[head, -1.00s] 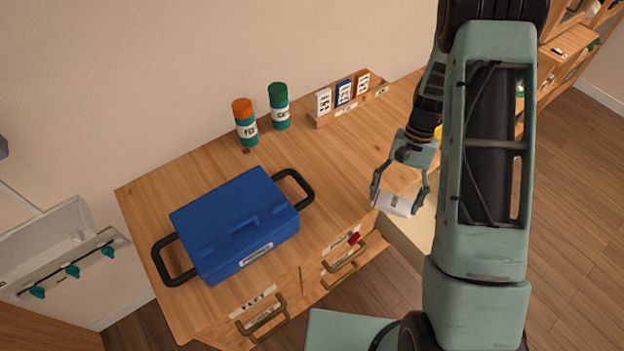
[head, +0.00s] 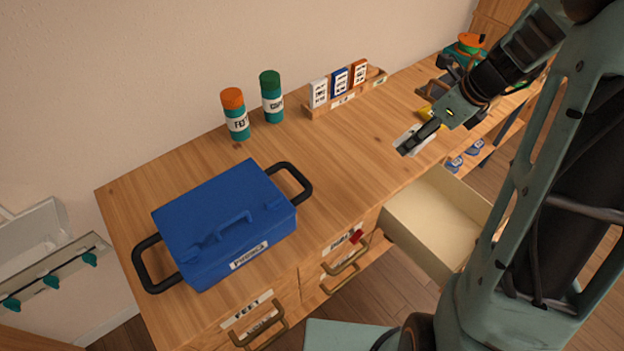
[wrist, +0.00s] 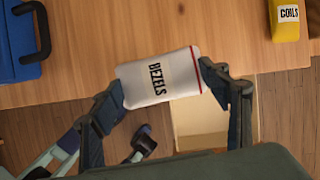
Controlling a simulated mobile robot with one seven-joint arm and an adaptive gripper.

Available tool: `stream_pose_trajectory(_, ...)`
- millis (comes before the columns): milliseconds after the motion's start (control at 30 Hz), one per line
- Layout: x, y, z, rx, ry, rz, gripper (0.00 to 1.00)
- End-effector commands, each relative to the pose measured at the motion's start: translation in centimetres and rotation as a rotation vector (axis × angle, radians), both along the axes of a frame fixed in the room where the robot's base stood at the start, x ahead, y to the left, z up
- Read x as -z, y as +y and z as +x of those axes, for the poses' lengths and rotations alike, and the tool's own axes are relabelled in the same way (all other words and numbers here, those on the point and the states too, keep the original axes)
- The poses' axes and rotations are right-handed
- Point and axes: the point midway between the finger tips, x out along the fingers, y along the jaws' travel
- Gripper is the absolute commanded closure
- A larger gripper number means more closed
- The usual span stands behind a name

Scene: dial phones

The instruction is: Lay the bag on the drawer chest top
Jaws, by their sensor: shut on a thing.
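The bag is white with a red stripe near one end and the word BEZELS, seen in the wrist view (wrist: 158,77). In the head view the bag (head: 410,141) shows at the tip of my gripper (head: 418,138), over the right part of the drawer chest top (head: 345,165). In the wrist view my gripper (wrist: 162,95) is shut on the bag, one finger at each end. The bag overlaps the front edge of the wooden top there. I cannot tell whether it touches the top.
A blue case (head: 225,222) stands at the left on the top. Two canisters (head: 236,116) and a card rack (head: 343,90) stand along the back. A drawer (head: 440,215) is pulled out below the bag. A yellow COILS item (wrist: 285,18) lies nearby. The middle is clear.

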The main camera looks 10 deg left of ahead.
Motion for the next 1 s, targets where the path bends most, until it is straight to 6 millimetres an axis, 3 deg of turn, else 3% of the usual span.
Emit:
stream_pose_trajectory(267, -0.2, 0.7, 0.3, 0.096, 0.002, 0.0, 0.55)
stream_pose_trajectory(633, 3.8, 9.3, 1.0, 0.093, 0.006, -0.001, 0.55)
stream_pose_trajectory(800, 7.1, 11.6, 1.3, 0.097, 0.005, 0.0, 0.55)
stream_pose_trajectory(1000, 8.5, 12.8, 1.5, 0.098, 0.002, -0.001, 0.55)
